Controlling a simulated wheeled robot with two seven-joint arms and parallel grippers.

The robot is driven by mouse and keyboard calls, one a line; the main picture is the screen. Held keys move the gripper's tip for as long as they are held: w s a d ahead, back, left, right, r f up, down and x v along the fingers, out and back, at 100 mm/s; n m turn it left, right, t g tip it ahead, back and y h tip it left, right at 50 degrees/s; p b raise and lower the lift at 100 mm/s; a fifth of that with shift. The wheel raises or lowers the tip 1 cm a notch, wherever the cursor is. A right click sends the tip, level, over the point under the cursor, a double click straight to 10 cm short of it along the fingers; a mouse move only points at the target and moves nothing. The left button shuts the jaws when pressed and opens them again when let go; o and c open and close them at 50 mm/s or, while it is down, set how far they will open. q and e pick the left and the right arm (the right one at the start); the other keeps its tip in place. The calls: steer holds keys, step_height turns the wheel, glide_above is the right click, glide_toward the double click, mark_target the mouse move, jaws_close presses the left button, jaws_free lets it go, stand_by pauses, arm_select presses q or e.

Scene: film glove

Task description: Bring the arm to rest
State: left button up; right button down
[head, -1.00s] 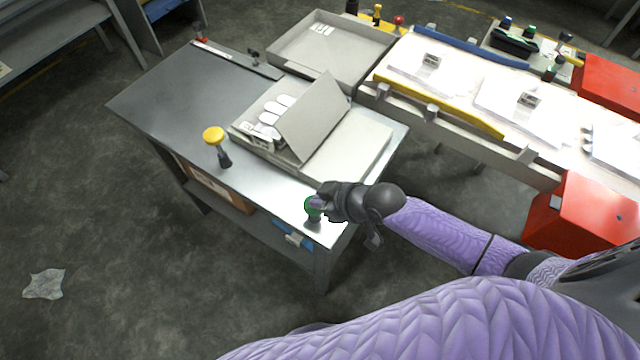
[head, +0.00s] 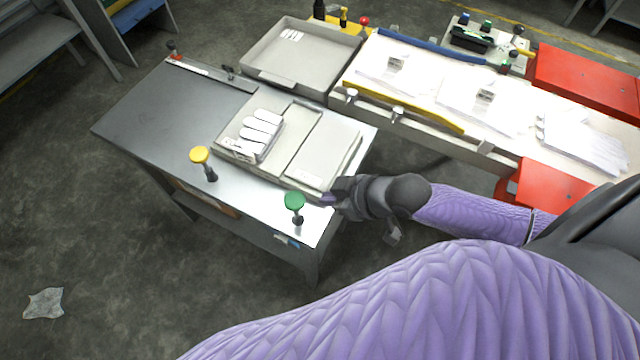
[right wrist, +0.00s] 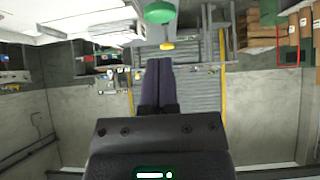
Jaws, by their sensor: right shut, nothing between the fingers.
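My right gripper (head: 328,199) is shut and empty at the front right corner of the grey metal table (head: 150,115). Its tips are just right of the green-topped knob (head: 294,201), with a small gap seen between them. In the right wrist view my dark, purple-tinted fingers (right wrist: 158,85) lie together, and the green knob top (right wrist: 159,11) shows above them. My right arm reaches in from the right over the floor. My left gripper is not in view.
A grey box with white rolled pieces (head: 258,133) and a flat panel (head: 325,152) lies on the table. A yellow-topped knob (head: 199,155) stands left of it. A long bench (head: 420,105) with red boxes (head: 548,190) is at the right. The floor in front is open.

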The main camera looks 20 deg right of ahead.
stand_by(0.4)
steer(key=s+d+f+m+g+h+b, duration=0.1)
steer(key=s+d+f+m+h+b, duration=0.2)
steer(key=f, duration=0.8)
steer(key=s+d+f+m+g+h+b, duration=0.15)
steer(key=s+d+f, duration=0.3)
steer(key=f, duration=0.65)
steer(key=s+a+f+g+b, duration=0.1)
steer(key=s+f, duration=0.2)
steer(key=s, duration=0.3)
steer(key=s+a+f+g+b, duration=0.1)
steer(key=s+a+f, duration=0.1)
steer(key=s+f, duration=0.2)
steer(key=s+a+f+g+h+b, duration=0.1)
steer(key=s+f+g, duration=0.1)
steer(key=s, duration=0.8)
steer(key=shift+a+f, duration=0.3)
steer(key=shift+f, duration=0.55)
